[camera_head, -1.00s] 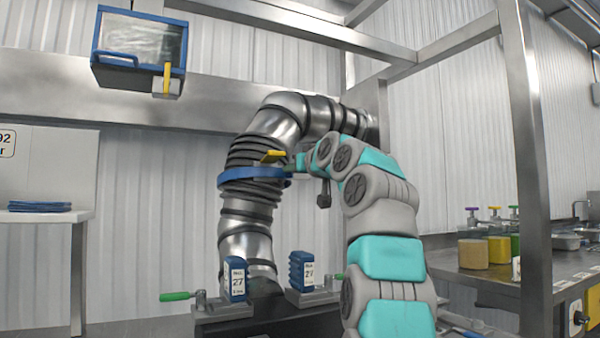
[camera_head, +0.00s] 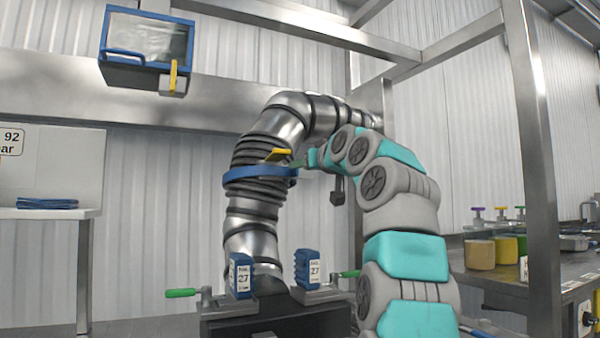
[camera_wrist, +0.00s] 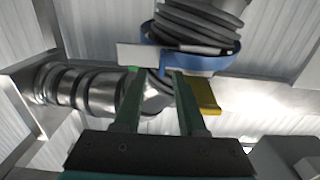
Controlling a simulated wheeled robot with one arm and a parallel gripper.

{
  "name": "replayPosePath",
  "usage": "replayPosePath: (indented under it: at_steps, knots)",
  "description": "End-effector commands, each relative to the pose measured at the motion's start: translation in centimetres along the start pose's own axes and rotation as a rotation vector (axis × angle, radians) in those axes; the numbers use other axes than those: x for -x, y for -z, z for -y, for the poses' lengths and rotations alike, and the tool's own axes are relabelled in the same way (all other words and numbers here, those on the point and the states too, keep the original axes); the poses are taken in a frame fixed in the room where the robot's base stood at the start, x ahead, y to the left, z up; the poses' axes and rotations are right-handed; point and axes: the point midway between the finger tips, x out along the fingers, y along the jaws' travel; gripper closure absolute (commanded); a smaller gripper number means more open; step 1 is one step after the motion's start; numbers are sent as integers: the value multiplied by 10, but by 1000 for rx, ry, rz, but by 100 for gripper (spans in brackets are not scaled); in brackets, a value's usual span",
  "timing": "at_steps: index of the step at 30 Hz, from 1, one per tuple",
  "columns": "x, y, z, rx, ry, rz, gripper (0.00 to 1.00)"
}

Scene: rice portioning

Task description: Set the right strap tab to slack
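A blue strap (camera_head: 240,173) rings the ribbed section of the large metal hose. A yellow tab (camera_head: 279,154) sticks out just above the strap on its right side, tilted up to the right. In the wrist view the strap (camera_wrist: 205,62) crosses the top, with the yellow tab (camera_wrist: 208,96) just right of and partly behind my right finger. My gripper (camera_wrist: 154,72) has two green fingers, apart with nothing clearly held between them. In the head view my gripper (camera_head: 303,161) is beside the tab at the strap's right side. Contact with the tab cannot be told.
The metal hose (camera_head: 249,242) rises between two blue blocks marked 27 (camera_head: 241,276) (camera_head: 307,268). A blue-framed box (camera_head: 145,40) with a yellow latch hangs at upper left. A steel post (camera_head: 533,150) stands right of my arm. A bench with yellow pots (camera_head: 480,254) is at far right.

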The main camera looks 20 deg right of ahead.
Motion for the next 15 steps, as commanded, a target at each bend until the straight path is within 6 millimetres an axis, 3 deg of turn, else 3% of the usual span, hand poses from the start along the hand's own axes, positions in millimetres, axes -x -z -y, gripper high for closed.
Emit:
replayPosePath:
  at_steps: [6, 15]
  knots:
    - [33, -2, 1, 0, 1, 0, 60]
    - [52, 0, 1, 1, 1, 1, 60]
